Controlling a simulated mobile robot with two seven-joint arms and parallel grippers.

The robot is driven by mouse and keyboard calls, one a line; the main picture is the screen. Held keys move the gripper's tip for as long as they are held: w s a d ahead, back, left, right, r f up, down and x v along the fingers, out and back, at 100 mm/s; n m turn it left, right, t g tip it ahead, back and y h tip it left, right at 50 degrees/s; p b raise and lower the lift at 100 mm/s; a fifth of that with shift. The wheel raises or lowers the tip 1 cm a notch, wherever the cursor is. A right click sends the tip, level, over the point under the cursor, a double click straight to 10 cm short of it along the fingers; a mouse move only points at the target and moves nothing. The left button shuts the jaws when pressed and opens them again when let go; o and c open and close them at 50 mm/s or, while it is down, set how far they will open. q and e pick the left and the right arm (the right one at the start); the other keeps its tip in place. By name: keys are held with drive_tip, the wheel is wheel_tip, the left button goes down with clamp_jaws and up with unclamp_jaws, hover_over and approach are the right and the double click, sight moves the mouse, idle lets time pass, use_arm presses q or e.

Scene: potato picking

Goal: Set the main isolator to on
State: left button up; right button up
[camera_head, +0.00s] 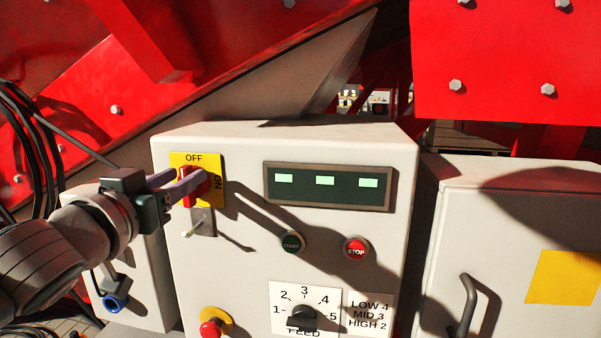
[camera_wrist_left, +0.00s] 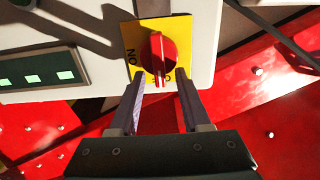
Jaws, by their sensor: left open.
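The main isolator is a red rotary knob (camera_head: 187,199) on a yellow plate (camera_head: 211,160), at the upper left of the pale control cabinet. The plate reads OFF at its top and ON at its right side. In the left wrist view the plate appears upside down, and the red knob's (camera_wrist_left: 158,52) raised handle lines up with OFF. My left gripper (camera_head: 190,178) is open in front of the knob. Its two fingers (camera_wrist_left: 158,84) stand either side of the handle's OFF end; I cannot tell whether they touch it. My right gripper is not in view.
The cabinet also has a display (camera_head: 328,203), a green START button (camera_head: 292,242), a red STOP button (camera_head: 356,248), a FEED dial (camera_head: 302,315) and a red emergency stop (camera_head: 211,328). Dark cables hang at the left.

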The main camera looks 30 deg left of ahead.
use_arm(q)
drive_tip(key=shift+c, duration=0.2)
clamp_jaws()
idle(0.4)
